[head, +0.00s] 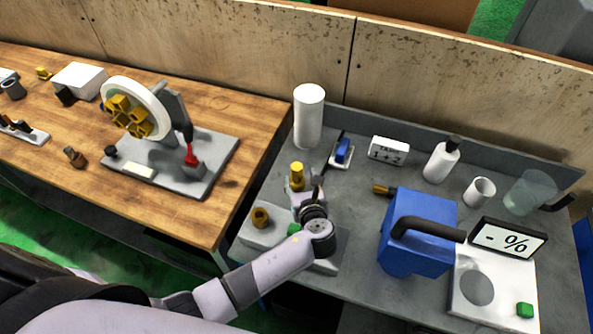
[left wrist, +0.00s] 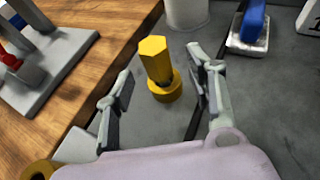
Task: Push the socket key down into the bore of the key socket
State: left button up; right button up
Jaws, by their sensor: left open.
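A yellow hexagonal piece (head: 297,168), which looks like the socket key, stands upright in or on a round yellow collar (left wrist: 165,88). It also shows in the left wrist view (left wrist: 155,58). The collar may be the key socket; its bore is hidden, and I cannot tell how deep the piece sits. My left gripper (head: 306,187) is open. In the left wrist view its fingers (left wrist: 160,68) are apart to either side of the piece and collar, with gaps on both sides. My right gripper is not in view.
A light grey block with a brass ring (head: 260,217) lies left of my left wrist. A white cylinder (head: 309,117) stands close behind the yellow piece. A blue box (head: 418,245) stands to the right. The wooden bench holds a fixture with a white disc (head: 113,88).

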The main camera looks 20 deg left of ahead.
aim_at(298, 175)
pick_arm(q)
jog(key=shift+w, duration=0.1)
jog(key=shift+w+a, duration=0.2)
jog(key=p+x, duration=0.1)
jog(key=x, duration=0.3)
jog(key=shift+w+a+f, duration=0.1)
jog(key=shift+a+f, duration=0.15)
jog(key=shift+f, duration=0.05)
jog(key=shift+c, duration=1.6)
grip_shut()
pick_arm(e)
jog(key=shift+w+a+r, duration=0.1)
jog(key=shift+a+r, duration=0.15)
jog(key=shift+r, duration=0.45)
